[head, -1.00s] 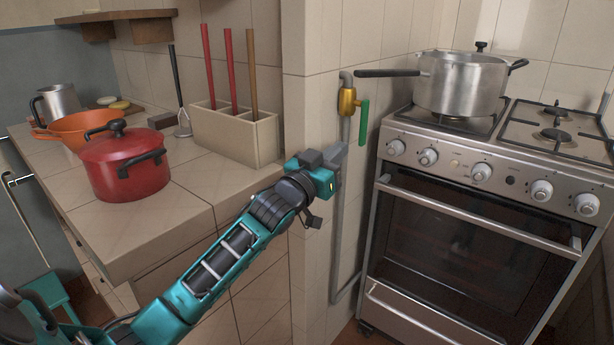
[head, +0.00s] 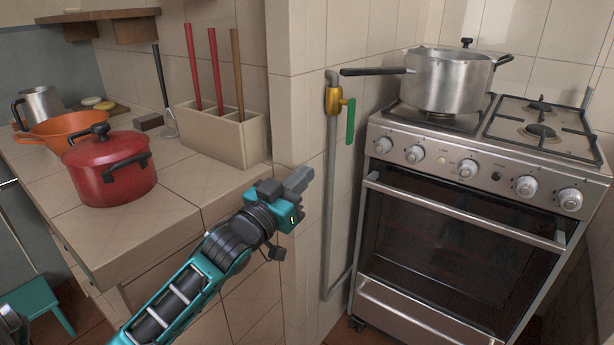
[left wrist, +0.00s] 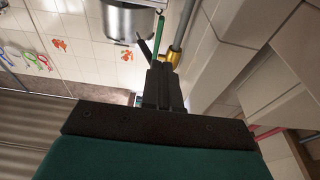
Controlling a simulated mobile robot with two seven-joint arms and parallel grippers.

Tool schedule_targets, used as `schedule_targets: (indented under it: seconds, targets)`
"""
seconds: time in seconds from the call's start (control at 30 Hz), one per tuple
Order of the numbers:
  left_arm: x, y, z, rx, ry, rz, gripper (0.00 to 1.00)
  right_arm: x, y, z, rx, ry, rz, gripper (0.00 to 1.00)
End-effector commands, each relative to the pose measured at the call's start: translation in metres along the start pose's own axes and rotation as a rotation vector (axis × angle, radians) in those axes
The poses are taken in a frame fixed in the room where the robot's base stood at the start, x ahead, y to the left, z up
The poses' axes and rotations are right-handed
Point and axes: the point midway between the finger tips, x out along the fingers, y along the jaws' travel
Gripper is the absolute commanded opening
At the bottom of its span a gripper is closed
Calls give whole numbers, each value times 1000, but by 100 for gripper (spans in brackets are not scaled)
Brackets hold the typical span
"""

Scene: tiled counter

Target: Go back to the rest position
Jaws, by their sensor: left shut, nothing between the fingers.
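My left gripper (head: 299,180) is in the middle of the head view, in front of the counter's right end and left of the stove. It is shut and empty, and its closed fingers also show in the left wrist view (left wrist: 161,85). It is apart from the gas valve (head: 333,100), which has a yellow body and a green handle (head: 350,121) hanging downward. The valve also shows beyond the fingers in the left wrist view (left wrist: 174,56).
A stove (head: 465,230) stands at right with a steel pot (head: 447,82) on it. The tiled counter (head: 130,238) at left carries a red pot (head: 108,170), an orange pan (head: 65,130) and a utensil holder (head: 222,137). A teal stool (head: 38,300) stands low at left.

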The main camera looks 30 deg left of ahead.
Motion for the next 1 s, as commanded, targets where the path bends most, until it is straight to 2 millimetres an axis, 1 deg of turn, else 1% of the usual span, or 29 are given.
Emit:
schedule_targets:
  seconds: [0.23,0.3,0.37,0.47,0.5,0.57,0.6,0.67,0.7,0.77,0.8,0.87,0.9,0.93,1.0]
  targets:
    - [0,1,2,-1,-5,0,0,-1,0,2,1,-4,-1,43]
    - [-5,5,11,-3,-28,1,0,-1,-1,2,1,-5,-1,43]
    - [-13,13,28,-3,-72,4,0,-1,-1,2,1,-5,-1,43]
    - [-39,37,73,-4,-193,17,0,-1,-1,2,1,-5,-1,43]
    - [-54,50,94,-3,-255,26,0,-1,-1,2,0,-5,-1,43]
    - [-81,70,124,-1,-353,44,0,-1,0,2,0,-5,-1,43]
    - [-99,84,142,1,-416,57,0,-1,0,2,-1,-6,-1,43]
    - [-127,104,166,2,-504,78,0,-1,0,2,-2,-6,-1,43]
    - [-145,117,178,3,-559,94,0,-1,0,3,-3,-6,-1,43]
    - [-173,137,195,1,-638,119,0,-1,0,3,-4,-6,-1,43]
    - [-191,149,205,0,-689,136,0,-1,0,3,-5,-7,-1,43]
    - [-218,168,216,-3,-762,163,0,-1,0,3,-6,-7,-1,43]
    - [-236,181,222,-7,-809,184,0,-1,0,3,-6,-7,-1,43]
    - [-235,180,210,2,-811,183,0,-9,0,-9,-7,-7,-2,43]
    - [-228,173,191,11,-804,173,0,-21,1,-24,-10,-9,3,43]
